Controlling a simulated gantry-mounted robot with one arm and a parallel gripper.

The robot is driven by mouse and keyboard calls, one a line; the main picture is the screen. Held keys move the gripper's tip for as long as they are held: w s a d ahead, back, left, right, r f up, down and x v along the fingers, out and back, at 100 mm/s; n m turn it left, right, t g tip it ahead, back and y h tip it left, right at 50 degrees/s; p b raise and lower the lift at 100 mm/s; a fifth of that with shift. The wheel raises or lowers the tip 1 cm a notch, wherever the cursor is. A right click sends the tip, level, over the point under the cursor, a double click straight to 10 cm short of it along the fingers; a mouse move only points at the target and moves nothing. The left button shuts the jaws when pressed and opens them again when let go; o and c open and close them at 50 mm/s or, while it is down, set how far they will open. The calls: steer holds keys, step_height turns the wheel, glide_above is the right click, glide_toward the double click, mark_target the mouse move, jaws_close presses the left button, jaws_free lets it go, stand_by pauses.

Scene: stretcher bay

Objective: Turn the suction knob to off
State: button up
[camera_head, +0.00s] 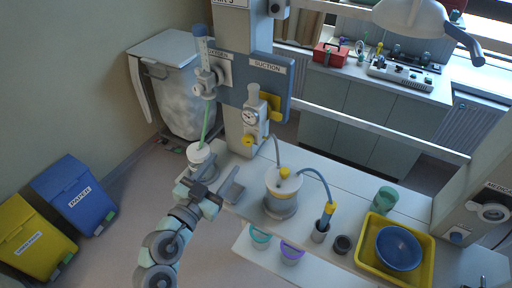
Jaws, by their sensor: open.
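The suction unit (255,115) hangs on the blue wall panel (268,66) labelled SUCTION. It has a round gauge and, below it, a yellow knob (247,141). The knob's exact setting is too small to read. My gripper (219,177) is at the table's left edge, below and left of the knob. It is open, with its fingers apart, and does not touch the knob.
A white canister (198,153) stands close behind my gripper. A suction jar (283,187) with a hose stands to its right on the table. A yellow tray (366,262) holds a blue bowl (398,248). Paper bin (74,197) stands at left.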

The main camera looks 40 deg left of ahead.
mark_target(246, 142)
steer(key=shift+m+h, duration=0.4)
steer(key=shift+m, duration=0.2)
steer(key=w+p, duration=0.1)
steer(key=w, duration=0.2)
steer(key=w+p, duration=0.1)
steer(key=w, duration=0.2)
steer(key=w+p, duration=0.1)
steer(key=w, duration=0.2)
steer(key=shift+a+r, duration=0.2)
steer(key=shift+a, duration=0.15)
steer(key=shift+w+a+f, duration=0.1)
steer(key=shift+w+a, duration=0.05)
steer(key=shift+w, duration=0.5)
steer(key=shift+c, duration=0.3)
jaws_close()
